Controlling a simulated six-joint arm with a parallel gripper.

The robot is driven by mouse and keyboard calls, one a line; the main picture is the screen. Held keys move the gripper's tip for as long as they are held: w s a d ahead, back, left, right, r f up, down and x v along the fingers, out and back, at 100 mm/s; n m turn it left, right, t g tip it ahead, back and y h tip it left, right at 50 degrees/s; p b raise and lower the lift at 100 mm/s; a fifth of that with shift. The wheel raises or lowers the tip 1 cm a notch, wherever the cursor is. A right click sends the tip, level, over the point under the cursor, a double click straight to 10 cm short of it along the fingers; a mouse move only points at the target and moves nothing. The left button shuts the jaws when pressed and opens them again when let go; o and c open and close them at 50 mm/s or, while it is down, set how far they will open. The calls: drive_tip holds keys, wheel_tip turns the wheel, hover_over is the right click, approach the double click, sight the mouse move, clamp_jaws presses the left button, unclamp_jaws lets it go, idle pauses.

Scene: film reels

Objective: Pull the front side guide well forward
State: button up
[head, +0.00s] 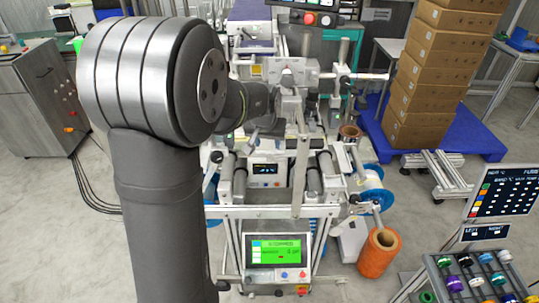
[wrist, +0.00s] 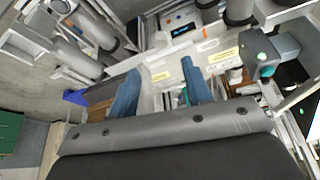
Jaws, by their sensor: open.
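My gripper (wrist: 160,68) shows two blue fingers in the wrist view, spread apart with nothing held between them. Pale machine parts with yellow labels (wrist: 222,55) lie beyond and around the fingertips. I cannot tell for sure which of these is the front side guide, nor whether a finger touches it. In the head view my gripper is small and partly hidden by my arm, above the middle of the machine (head: 323,212).
A grey block with a teal button (wrist: 266,58) stands right of the fingers. Rollers (wrist: 66,48) lie to the left. In the head view, an orange roll (head: 377,262) stands at right front, stacked cartons (head: 425,90) at right back, and a green-screen panel (head: 277,252) at the front.

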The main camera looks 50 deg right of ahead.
sight(270, 157)
drive_tip(key=x, duration=0.9)
drive_tip(key=shift+w+d+f, duration=0.1)
clamp_jaws()
